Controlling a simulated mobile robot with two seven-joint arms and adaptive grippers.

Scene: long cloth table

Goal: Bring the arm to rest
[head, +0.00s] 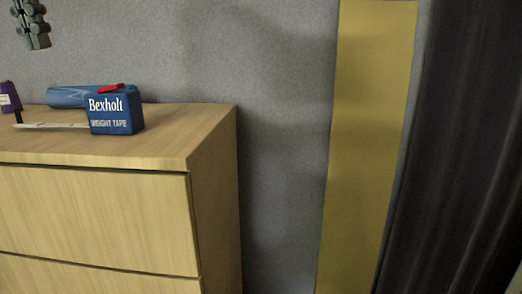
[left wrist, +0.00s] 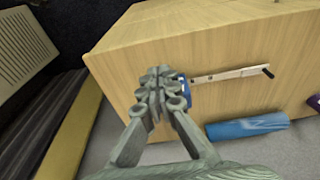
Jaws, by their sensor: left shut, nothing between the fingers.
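My left gripper (head: 36,38) hangs at the top left of the head view, in front of the grey wall and above the wooden cabinet. In the left wrist view its grey jointed fingers (left wrist: 160,82) are together with nothing between them. They overlap the blue tape box (left wrist: 184,92) in that picture, hiding part of it, but the head view shows the gripper well above the cabinet top. The rest of my left arm is outside the head view. My right gripper is in neither view.
The wooden drawer cabinet (head: 100,215) carries a blue "Bexholt" tape box (head: 116,112) with a red tab, a blue roll (head: 66,97), a pale strip (head: 50,126) and a purple item (head: 9,97). A yellow panel (head: 368,140) and dark curtain (head: 455,150) stand at right.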

